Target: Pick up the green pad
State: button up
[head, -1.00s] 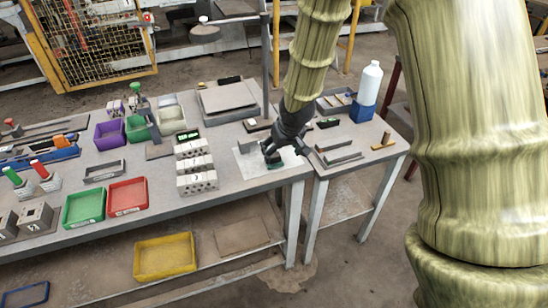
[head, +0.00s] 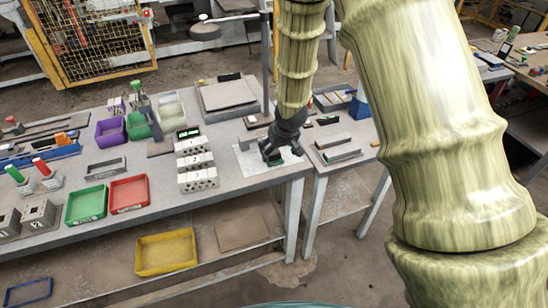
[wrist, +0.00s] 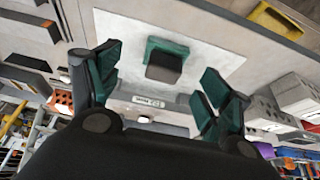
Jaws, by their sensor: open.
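The green pad (wrist: 168,46) shows in the wrist view as a dark green piece with a grey-brown square block on its face. It lies on a pale sheet (wrist: 215,28) on the table. My gripper (wrist: 161,76) is open, with green-faced fingers to the left and right of the pad and clear gaps on both sides. In the head view my gripper (head: 281,158) is low over the same sheet and hides most of the pad. I cannot tell how far the fingertips are above the sheet.
Red (head: 129,195) and green (head: 86,205) trays sit at the front left. A post (head: 276,60) rises behind my gripper.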

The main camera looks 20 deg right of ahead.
aim_at(274, 153)
jog(key=shift+w+a+f+p, duration=0.15)
jog(key=shift+w+f+p, duration=0.25)
jog(key=shift+f, duration=0.25)
jog(key=shift+w+a+f+p, duration=0.15)
jog(key=shift+w+f+p, duration=0.2)
jog(key=shift+f, duration=0.25)
jog(key=shift+x, duration=1)
jog(key=shift+c, duration=0.4)
jog(key=c, duration=1)
